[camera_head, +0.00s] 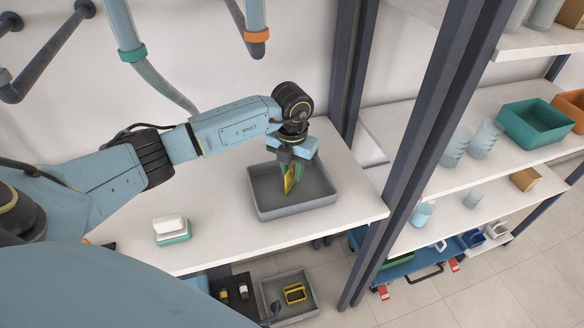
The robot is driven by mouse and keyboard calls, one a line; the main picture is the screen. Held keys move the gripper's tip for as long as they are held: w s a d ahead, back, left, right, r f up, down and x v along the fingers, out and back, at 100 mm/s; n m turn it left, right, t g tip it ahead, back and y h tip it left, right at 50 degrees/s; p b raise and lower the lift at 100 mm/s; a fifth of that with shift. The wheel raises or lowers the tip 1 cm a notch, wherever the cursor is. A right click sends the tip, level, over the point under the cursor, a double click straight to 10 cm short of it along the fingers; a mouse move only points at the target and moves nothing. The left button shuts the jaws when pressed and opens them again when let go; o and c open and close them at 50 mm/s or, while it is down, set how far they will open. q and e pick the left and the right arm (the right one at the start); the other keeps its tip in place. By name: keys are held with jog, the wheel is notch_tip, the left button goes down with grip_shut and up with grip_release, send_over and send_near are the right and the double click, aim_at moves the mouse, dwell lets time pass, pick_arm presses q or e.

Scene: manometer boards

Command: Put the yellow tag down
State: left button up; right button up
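The yellow tag (289,179) shows in the head view between the fingers of my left gripper (291,176). My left gripper points down over a grey tray (301,212) on the white table. The gripper is shut on the tag, with the tag hanging inside the outline of the tray. I cannot tell whether the tag touches the tray floor. The fingers partly cover the tag. My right gripper is not in view.
A white and green block (171,230) lies on the table (218,232) left of the tray. A dark post (405,150) stands right of the table, beside shelves with a green bin (538,124) and beakers. A grey bin (290,298) sits below the table.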

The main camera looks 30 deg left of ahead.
aim_at(292, 166)
pick_arm(q)
jog(key=shift+r, duration=0.25)
notch_tip(292, 166, up, 12)
jog(key=b, duration=0.1)
jog(key=shift+f, duration=0.1)
dwell(0.4)
